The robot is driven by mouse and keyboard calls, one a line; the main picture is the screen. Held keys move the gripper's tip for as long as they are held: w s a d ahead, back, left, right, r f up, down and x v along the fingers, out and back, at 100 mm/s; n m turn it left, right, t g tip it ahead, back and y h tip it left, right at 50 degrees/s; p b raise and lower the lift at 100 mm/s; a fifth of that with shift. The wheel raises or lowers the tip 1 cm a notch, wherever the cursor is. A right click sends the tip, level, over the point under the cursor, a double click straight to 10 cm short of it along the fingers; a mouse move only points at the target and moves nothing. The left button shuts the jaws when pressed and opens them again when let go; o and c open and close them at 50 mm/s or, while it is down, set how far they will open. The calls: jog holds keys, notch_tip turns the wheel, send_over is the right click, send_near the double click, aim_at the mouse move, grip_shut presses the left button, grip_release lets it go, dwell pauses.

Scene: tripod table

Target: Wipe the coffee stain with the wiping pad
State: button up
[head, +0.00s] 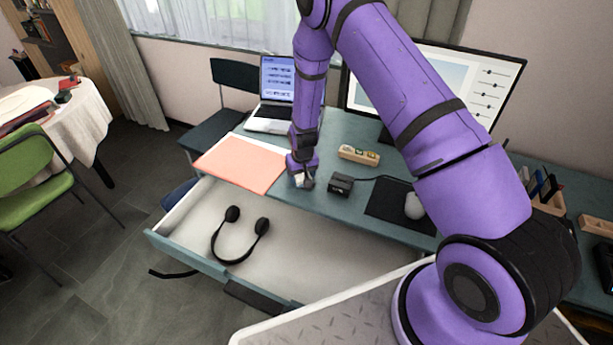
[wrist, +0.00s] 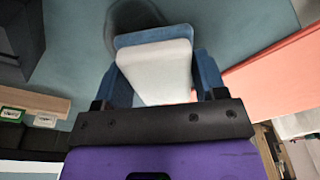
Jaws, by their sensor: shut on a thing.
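My gripper (head: 302,180) is low over the teal desk (head: 310,197), between a salmon folder and a small black box. In the wrist view my gripper (wrist: 163,75) is shut on the wiping pad (wrist: 157,68), which has a pale whitish body and a blue layer at its far end. The coffee stain (wrist: 133,14) shows in the wrist view as a dark round patch on the desk, just beyond the pad and partly covered by it. I cannot tell whether the pad touches the desk. In the head view my gripper hides the stain.
The salmon folder (head: 240,163) lies left of my gripper, the black box (head: 341,183) right of it. A wooden tray (head: 358,155), laptop (head: 270,118), monitor (head: 490,75) and mouse (head: 414,205) share the desk. The open drawer (head: 190,232) in front holds headphones (head: 240,255).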

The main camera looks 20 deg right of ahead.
jog(key=shift+w+a+f, duration=0.1)
jog(key=shift+w+a, duration=0.55)
jog(key=shift+w, duration=0.05)
jog(key=shift+r, duration=3)
jog(key=shift+r, duration=1.5)
jog(key=shift+s+f, duration=0.2)
jog(key=shift+f, duration=1.65)
jog(key=shift+s+f, duration=0.2)
jog(key=shift+f, duration=1.65)
